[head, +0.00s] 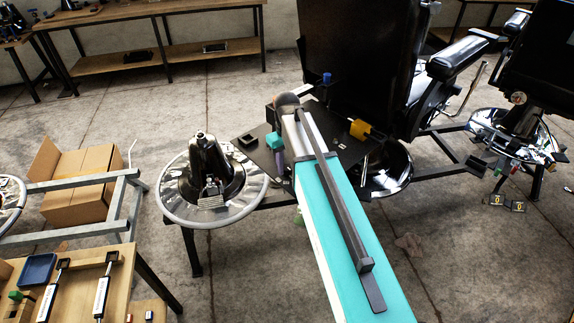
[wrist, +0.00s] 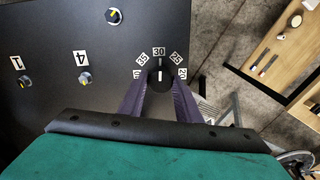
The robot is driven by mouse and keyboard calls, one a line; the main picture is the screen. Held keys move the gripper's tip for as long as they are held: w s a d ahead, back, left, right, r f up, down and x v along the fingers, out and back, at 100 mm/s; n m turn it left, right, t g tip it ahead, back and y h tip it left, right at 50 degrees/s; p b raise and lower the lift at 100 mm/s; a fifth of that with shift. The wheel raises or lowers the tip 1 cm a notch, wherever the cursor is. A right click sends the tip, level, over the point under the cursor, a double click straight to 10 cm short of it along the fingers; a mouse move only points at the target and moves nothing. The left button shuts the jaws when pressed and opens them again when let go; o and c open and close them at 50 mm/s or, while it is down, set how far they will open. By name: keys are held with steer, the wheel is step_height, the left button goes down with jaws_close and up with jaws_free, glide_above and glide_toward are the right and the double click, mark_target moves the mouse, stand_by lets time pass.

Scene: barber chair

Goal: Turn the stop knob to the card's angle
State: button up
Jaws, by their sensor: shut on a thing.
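The stop knob (wrist: 160,68) is a round black knob on a black panel (wrist: 120,45) in the wrist view. Its white pointer line points up at the label 30. Labels 35, 30, 25 and 20 run around it from left to right; another label at far left is hard to read. My gripper (wrist: 160,84) has its two purple fingers closed on either side of the knob. In the head view my teal arm hides the knob, and one purple finger shows beside the arm. I cannot make out the angle card in either view.
Small knobs marked 1 (wrist: 24,82) and 4 (wrist: 85,78) and an unmarked one (wrist: 114,16) sit on the same panel. A black barber chair (head: 355,60) stands behind. A chrome round base (head: 212,185) is left of my arm. A workbench (head: 65,285) is at lower left.

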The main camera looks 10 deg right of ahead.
steer(key=m+b, duration=0.1)
steer(key=m, duration=0.7)
steer(key=shift+b, duration=0.3)
steer(key=m, duration=0.4)
steer(key=shift+m+b, duration=0.3)
steer(key=shift+m, duration=0.1)
steer(key=m, duration=0.4)
steer(key=shift+m, duration=0.3)
steer(key=o, duration=1.1)
steer(key=shift+c, duration=0.2)
steer(key=shift+r, duration=0.15)
